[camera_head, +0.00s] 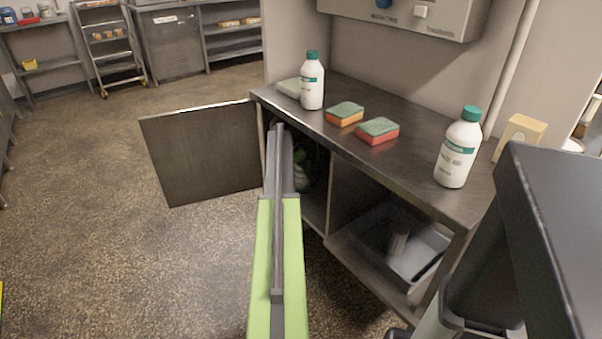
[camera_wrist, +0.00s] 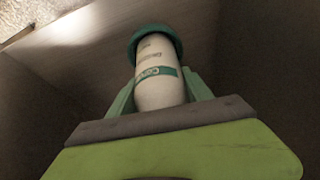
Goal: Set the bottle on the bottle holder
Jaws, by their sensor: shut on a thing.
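A white bottle with a green cap and green label band (camera_wrist: 152,58) stands between the green fingers of my gripper (camera_wrist: 160,92) in the wrist view. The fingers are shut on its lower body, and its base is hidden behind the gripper. In the head view my arm reaches into the open left compartment of the steel cabinet (camera_head: 346,185). A green part of my gripper (camera_head: 300,170) shows faintly in the shadow there; the held bottle cannot be made out. I cannot identify a bottle holder in either view.
The cabinet door (camera_head: 201,153) stands open to the left of my arm. On the countertop are a white bottle (camera_head: 312,85), another white bottle (camera_head: 458,152), an orange sponge (camera_head: 344,114) and a red sponge (camera_head: 377,131). A grey bin (camera_head: 425,250) sits in the right compartment. Floor at left is clear.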

